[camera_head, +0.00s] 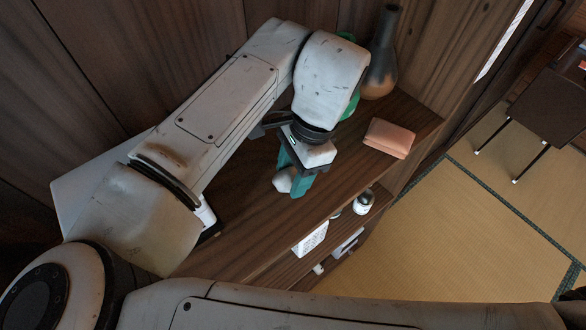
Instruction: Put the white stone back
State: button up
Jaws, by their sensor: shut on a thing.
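My gripper (294,181) is over the dark wooden top of a cabinet (255,225), with its teal fingers pointing down. It is shut on a white stone (282,181), part of which shows beside the left finger. The rest of the stone is hidden by the fingers. I cannot tell whether the stone touches the wood or is held just above it.
A pinkish folded cloth or box (389,138) lies right of my gripper. A tall dark vase (381,60) stands behind, near a green thing (350,103) partly hidden by my arm. A lower shelf holds a jar (363,201) and a white basket (311,238). Tatami lies right.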

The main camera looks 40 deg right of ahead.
jog(key=shift+f, duration=0.15)
jog(key=o, duration=1.1)
jog(key=v, duration=1.2)
jog(key=shift+s, duration=0.15)
